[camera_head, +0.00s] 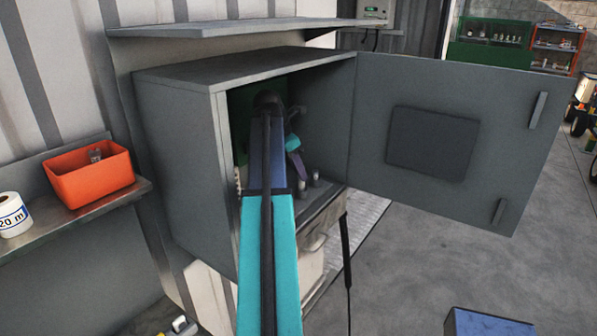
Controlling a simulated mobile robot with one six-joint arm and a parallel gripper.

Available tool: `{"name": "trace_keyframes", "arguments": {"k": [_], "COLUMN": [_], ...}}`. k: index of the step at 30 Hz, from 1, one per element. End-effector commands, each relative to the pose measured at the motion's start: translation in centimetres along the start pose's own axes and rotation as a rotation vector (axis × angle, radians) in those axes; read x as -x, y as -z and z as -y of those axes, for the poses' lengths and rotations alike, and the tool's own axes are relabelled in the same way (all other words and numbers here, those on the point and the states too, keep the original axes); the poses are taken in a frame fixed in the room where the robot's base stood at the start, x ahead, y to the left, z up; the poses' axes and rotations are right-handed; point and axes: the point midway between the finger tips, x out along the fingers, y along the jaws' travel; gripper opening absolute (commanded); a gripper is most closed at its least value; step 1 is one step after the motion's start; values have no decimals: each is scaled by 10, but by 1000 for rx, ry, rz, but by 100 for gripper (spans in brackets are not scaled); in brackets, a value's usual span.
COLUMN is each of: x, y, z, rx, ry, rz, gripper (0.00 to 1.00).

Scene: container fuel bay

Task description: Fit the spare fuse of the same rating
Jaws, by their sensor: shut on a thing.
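A grey cabinet (180,170) stands open against the wall. My arm reaches into it, and my gripper (300,168) is at the arm's far end inside, above the cabinet floor. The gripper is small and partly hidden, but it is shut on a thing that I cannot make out. Two small pale upright pieces stand near it on the cabinet floor, one of them a short post (316,180). I cannot tell whether they are fuses. A small clear piece (95,155) shows in an orange bin (95,186) on the left shelf. My arm hides much of the cabinet's inside, including any fuse seat.
The cabinet door (370,90) is swung wide to the right. A shelf (220,29) overhangs the cabinet. A white tape roll (12,212) sits left of the orange bin. A dark cable (346,260) hangs below the cabinet. Floor to the right is mostly clear.

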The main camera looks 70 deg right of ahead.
Motion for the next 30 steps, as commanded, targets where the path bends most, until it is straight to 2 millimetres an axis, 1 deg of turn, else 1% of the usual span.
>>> {"name": "trace_keyframes", "arguments": {"k": [12, 30], "x": [-10, -14], "y": [5, 6], "z": [0, 0], "rx": [1, 1], "ry": [1, 0], "rz": [0, 0], "gripper": [0, 0]}}
